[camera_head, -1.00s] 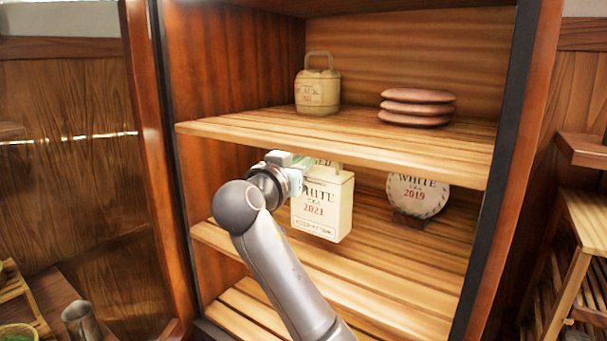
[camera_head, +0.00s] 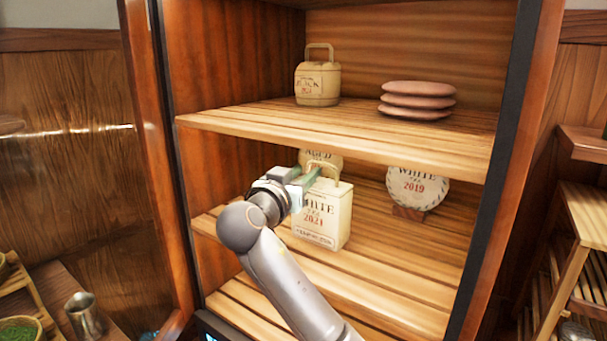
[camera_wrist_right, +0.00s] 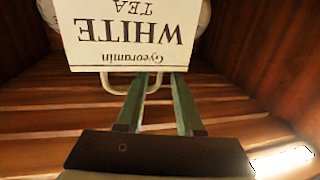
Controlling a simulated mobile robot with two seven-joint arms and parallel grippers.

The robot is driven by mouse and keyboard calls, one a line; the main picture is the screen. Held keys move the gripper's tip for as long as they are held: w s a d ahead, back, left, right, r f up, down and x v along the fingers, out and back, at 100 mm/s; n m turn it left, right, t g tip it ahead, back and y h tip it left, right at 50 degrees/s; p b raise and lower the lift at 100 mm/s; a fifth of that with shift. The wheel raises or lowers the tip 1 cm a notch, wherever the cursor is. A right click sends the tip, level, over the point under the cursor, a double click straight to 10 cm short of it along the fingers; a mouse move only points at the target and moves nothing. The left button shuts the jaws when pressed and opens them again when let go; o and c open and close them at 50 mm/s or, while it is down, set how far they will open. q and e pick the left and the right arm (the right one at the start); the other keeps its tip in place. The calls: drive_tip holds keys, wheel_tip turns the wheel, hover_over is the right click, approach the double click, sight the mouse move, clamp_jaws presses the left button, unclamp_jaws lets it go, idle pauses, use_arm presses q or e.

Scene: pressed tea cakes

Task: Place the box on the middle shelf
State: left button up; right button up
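The box, a cream carton lettered "WHITE TEA 2021" (camera_head: 324,218) with a loop handle on top, stands upright on the middle shelf (camera_head: 385,270), near its front. In the right wrist view the box (camera_wrist_right: 125,35) appears upside down, its handle hanging towards my fingers. My right gripper (camera_head: 310,178) is at the handle, at the box's upper left. In the wrist view its two green fingers (camera_wrist_right: 160,95) are apart, with one side of the handle between or close by them; contact is unclear. My left gripper is not in view.
Behind the box stands a partly hidden round "AGED" cake (camera_head: 318,158). A "WHITE 2019" cake (camera_head: 417,187) on a stand is to its right. The upper shelf (camera_head: 350,135) is close above my gripper, holding a "BLACK" container (camera_head: 318,84) and stacked reddish discs (camera_head: 417,100).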

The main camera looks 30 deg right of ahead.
drive_tip(key=shift+r, duration=0.25)
drive_tip(key=shift+s+a+f, duration=0.1)
drive_tip(key=shift+s+a, duration=0.05)
drive_tip(key=shift+a, duration=0.15)
drive_tip(key=b+v, duration=0.3)
drive_tip(key=v, duration=0.8)
drive_tip(key=shift+s, duration=0.2)
drive_tip(key=shift+w+a, duration=0.1)
